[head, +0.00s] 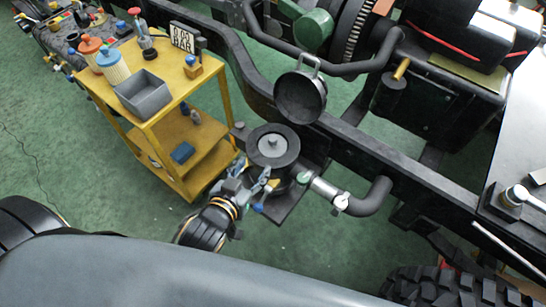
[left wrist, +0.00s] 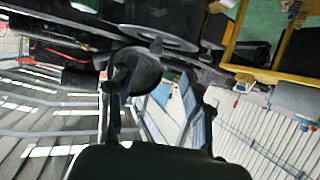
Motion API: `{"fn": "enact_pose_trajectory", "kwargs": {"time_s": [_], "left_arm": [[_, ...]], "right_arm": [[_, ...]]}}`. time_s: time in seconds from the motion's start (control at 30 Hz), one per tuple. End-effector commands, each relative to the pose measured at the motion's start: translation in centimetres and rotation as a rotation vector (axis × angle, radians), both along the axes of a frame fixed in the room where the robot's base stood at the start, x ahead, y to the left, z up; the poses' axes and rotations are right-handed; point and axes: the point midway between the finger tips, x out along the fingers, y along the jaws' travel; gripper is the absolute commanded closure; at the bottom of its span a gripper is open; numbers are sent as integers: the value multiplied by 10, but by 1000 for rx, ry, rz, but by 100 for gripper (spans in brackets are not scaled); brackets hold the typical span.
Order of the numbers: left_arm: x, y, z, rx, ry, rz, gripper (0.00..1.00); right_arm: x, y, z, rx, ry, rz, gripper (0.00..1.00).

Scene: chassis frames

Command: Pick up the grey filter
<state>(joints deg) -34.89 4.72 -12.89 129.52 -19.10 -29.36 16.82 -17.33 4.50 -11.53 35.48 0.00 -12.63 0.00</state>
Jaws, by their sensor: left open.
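The grey filter (head: 272,146), a dark round disc with a pale centre knob, sits in the round housing beside the chassis rail in the head view. In the left wrist view, which looks upside down, a grey disc (left wrist: 160,37) that seems to be its top shows edge-on. The housing's round lid (head: 300,97) stands open behind it; it also shows in the left wrist view (left wrist: 137,72). My left gripper (head: 253,175) is open and empty at the near left side of the housing. Its fingers (left wrist: 155,92) are spread apart. My right gripper is not in view.
A black pipe (head: 365,203) leaves the housing to the right. The chassis rail (head: 400,165) runs behind. Green floor shows below.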

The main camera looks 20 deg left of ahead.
Motion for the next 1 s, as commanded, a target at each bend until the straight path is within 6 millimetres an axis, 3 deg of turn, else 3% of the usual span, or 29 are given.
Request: {"fn": "enact_pose_trajectory", "kwargs": {"time_s": [0.1, 0.4, 0.67, 1.0], "left_arm": [[10, -3, 3, -4, -28, -4, 50], [63, -7, -19, -5, -26, -4, 50], [84, -9, -27, -4, -23, -4, 50], [126, -14, -40, -4, -22, -5, 50]], "right_arm": [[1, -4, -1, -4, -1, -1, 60], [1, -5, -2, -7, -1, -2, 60], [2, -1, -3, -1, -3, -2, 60], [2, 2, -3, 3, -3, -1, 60]]}}
